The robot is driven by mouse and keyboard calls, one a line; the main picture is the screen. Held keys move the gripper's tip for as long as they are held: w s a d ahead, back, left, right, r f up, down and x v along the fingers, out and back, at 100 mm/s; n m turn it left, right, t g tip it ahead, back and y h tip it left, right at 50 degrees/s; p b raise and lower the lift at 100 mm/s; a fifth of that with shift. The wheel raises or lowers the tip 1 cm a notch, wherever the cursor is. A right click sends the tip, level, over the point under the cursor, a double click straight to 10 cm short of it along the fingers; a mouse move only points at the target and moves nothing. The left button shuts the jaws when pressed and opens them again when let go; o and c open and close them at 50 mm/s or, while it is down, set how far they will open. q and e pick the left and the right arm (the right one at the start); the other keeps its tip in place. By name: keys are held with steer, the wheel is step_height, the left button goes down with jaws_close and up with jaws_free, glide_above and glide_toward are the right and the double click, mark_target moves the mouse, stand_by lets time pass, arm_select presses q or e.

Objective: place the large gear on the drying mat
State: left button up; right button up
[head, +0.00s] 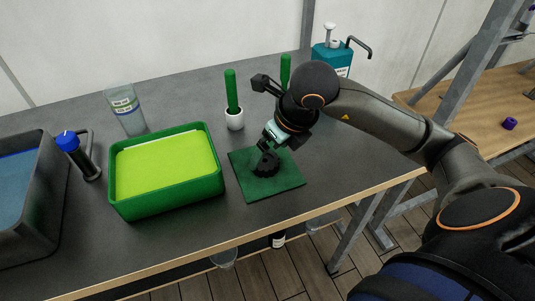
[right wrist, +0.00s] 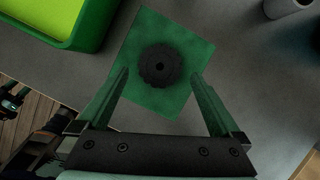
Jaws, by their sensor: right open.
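The large gear (head: 268,163) is black and toothed, with a small centre hole. It lies flat on the dark green drying mat (head: 284,188). In the right wrist view the gear (right wrist: 159,65) sits on the mat (right wrist: 196,47), within its edges. My right gripper (head: 265,146) is just above the gear. In the right wrist view its two fingers (right wrist: 162,80) are spread wide, one to each side of the gear, with nothing held between them.
A green tray (head: 172,200) of yellow-green liquid stands left of the mat. Behind are a white cup with a green-handled tool (head: 234,118), a clear beaker (head: 127,118) and a teal bottle (head: 331,58).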

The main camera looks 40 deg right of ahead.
steer(key=v, duration=0.8)
steer(key=shift+r+p, duration=0.2)
steer(key=shift+p, duration=0.2)
steer(key=shift+s, duration=0.15)
